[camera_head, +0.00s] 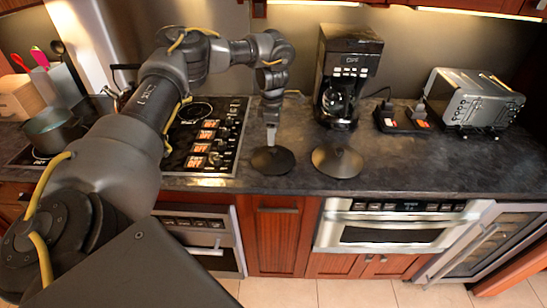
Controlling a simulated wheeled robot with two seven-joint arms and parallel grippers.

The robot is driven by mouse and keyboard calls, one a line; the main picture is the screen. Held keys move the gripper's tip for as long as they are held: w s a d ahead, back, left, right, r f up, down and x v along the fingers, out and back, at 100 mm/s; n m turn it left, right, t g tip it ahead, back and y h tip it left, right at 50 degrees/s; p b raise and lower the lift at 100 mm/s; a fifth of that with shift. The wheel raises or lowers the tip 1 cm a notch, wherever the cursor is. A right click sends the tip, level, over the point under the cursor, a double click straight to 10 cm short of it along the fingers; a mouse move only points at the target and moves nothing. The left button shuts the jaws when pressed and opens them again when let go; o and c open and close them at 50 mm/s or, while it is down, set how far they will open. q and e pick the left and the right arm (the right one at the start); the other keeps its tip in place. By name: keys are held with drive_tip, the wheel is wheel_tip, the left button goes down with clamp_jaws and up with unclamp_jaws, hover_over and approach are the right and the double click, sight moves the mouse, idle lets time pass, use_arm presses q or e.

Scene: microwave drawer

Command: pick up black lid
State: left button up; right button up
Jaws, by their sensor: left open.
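A round black lid (272,161), low and cone-like, lies on the dark countertop (420,165) near its front edge. A similar round dark lid (337,161), a little browner, lies just to its right, apart from it. My left gripper (271,139) points down over the top of the left lid, open. Its fingertips are at or very close to the lid's raised middle; I cannot tell whether they touch it. My right gripper is not in view.
A coffee maker (347,75) stands behind the right lid. A toaster (473,98) is at the back right. A cooktop (210,135) with a pot (52,130) is on the left. The front right countertop is clear. A microwave drawer (391,233) sits below the counter.

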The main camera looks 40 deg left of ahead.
sight(273, 149)
use_arm(q)
drive_tip(key=shift+w+f, duration=0.15)
drive_tip(key=shift+f, duration=0.65)
wheel_tip(273, 149, down, 4)
drive_tip(key=p, duration=0.2)
drive_tip(key=shift+w+f+p, duration=0.15)
drive_tip(key=shift+f+p, duration=0.1)
drive_tip(key=shift+p, duration=0.15)
drive_tip(key=shift+a+f, duration=0.1)
drive_tip(key=shift+f, duration=0.25)
drive_tip(key=shift+r, duration=0.1)
clamp_jaws()
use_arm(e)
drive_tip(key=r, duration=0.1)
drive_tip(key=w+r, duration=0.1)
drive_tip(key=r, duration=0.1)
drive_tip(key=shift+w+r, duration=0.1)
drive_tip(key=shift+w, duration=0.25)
